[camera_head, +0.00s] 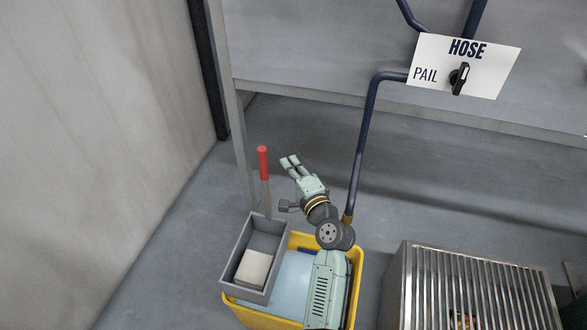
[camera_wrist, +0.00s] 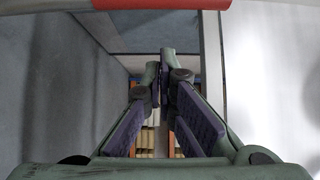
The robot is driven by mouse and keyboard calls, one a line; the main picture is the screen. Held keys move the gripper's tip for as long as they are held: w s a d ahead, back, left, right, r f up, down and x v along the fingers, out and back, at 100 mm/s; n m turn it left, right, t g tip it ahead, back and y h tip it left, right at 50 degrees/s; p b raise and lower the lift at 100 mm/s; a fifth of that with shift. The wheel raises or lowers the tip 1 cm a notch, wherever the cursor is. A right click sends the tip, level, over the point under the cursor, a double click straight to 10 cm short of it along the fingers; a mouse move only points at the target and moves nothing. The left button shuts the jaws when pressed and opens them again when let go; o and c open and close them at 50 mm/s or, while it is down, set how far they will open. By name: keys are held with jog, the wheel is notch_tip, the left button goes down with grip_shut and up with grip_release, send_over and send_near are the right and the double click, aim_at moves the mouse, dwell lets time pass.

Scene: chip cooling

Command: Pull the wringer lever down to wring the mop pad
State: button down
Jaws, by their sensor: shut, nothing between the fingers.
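The wringer lever stands upright with a red grip (camera_head: 263,163) on a grey shaft, at the back of the grey wringer box (camera_head: 239,254). A pale mop pad (camera_head: 254,268) lies inside the box. My gripper (camera_head: 290,161) is to the right of the red grip, near its height in the picture, its fingers together and empty. In the wrist view my gripper's fingertips (camera_wrist: 165,60) meet with nothing between them. The red grip (camera_wrist: 160,18) crosses the top of that view, outside the fingers. Whether anything touches it cannot be told.
A yellow pail (camera_head: 356,285) holding pale blue water (camera_head: 285,278) stands under the wringer. A dark pipe (camera_head: 364,140) and a HOSE/PAIL valve sign (camera_head: 440,62) are behind, right. A slatted metal unit (camera_head: 470,285) stands right. Grey floor is clear at left.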

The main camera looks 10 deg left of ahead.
jog(key=a+p, duration=0.2)
jog(key=a, duration=0.2)
dwell(0.4)
